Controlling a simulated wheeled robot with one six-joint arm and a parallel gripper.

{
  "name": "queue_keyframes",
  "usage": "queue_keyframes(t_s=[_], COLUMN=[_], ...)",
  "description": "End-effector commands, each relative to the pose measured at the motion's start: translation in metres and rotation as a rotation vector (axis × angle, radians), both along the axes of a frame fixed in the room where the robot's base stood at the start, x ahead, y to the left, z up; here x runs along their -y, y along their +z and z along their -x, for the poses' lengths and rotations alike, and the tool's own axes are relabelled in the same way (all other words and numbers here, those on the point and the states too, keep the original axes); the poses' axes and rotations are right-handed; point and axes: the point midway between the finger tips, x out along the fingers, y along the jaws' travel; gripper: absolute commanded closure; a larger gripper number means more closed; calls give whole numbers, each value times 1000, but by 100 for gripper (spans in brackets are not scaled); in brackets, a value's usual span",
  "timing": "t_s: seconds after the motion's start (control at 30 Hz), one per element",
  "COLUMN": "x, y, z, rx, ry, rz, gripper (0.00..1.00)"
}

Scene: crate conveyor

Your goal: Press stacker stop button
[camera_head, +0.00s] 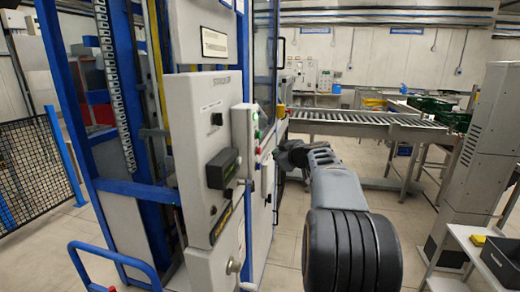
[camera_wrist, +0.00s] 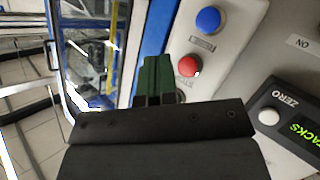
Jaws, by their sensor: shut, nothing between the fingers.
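In the wrist view, a round red button (camera_wrist: 188,67) sits on a light grey button panel (camera_wrist: 231,50), below a blue button (camera_wrist: 208,20). The label plates by the buttons are too small to read. My gripper (camera_wrist: 158,58) has its green fingers closed together and empty. The fingertips show just left of the red button, over the panel's edge; I cannot tell the gap in depth. In the head view, my gripper (camera_head: 283,157) is right of the stacker cabinet (camera_head: 205,105), near its button box (camera_head: 240,120), and partly hidden by my arm.
A black counter box (camera_wrist: 290,115) with a white ZERO button (camera_wrist: 268,117) is right of the red button. A roller conveyor (camera_head: 365,121) runs behind my arm. A grey column (camera_head: 484,140) stands at right.

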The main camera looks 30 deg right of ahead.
Motion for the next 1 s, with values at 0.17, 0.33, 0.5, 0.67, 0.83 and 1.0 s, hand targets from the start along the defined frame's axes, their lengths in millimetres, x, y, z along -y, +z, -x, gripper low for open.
queue_keyframes(t_s=[0.17, 0.33, 0.5, 0.67, 0.83, 1.0], x=[-10, -14, -15, -15, -15, -15], y=[-3, -2, -2, -2, -2, -2], z=[-9, -13, -14, -14, -14, -14], rx=[1, 0, 0, 0, 0, 0], ry=[0, 0, -1, -1, -1, 0], rz=[0, 0, 0, -1, -1, -1], gripper=[100, 100, 100, 100, 100, 100])
